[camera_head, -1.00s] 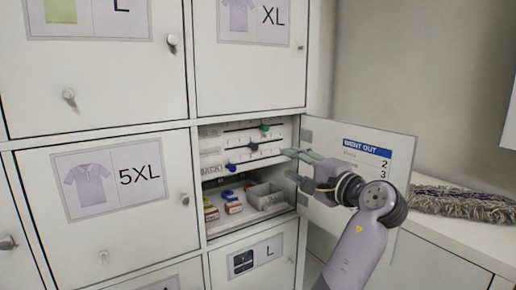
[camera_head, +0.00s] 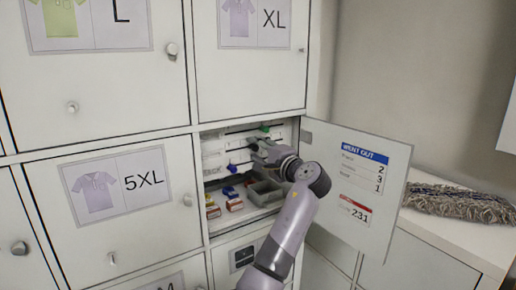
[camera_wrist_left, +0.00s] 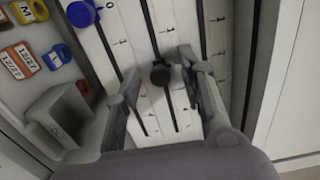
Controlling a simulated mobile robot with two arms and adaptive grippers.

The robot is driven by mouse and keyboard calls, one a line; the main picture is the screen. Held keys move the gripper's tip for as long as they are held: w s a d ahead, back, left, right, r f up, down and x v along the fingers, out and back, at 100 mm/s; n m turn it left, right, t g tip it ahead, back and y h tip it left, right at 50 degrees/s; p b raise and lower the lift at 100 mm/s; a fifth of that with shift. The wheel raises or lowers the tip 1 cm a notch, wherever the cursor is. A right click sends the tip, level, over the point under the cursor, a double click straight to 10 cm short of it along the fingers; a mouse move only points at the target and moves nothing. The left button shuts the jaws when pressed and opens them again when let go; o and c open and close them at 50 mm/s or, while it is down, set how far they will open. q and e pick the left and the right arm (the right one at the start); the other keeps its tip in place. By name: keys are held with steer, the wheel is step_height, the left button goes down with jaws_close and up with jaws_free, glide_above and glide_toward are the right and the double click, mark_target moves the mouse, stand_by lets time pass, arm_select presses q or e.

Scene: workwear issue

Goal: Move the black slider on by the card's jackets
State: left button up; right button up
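The black slider (camera_wrist_left: 162,75) sits on a slotted white rail panel in the open locker. In the left wrist view it stands between the fingers of my left gripper (camera_wrist_left: 160,66), which are apart with gaps on both sides. In the head view my left gripper (camera_head: 258,151) reaches into the locker and partly hides the black slider. The card (camera_head: 364,183) on the open door has a blue "WENT OUT" heading, rows reading 2, 3 and 1, and a red-headed block with 231. Its row names are too small to read. My right gripper is not in view.
A blue slider (camera_head: 232,168) and a green slider (camera_head: 265,128) sit on neighbouring rails. The open door (camera_head: 385,225) stands to the right. A mop head (camera_head: 462,204) lies on the counter.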

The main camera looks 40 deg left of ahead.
arm_select(q)
steer(key=shift+c, duration=0.6)
jaws_close()
stand_by(0.3)
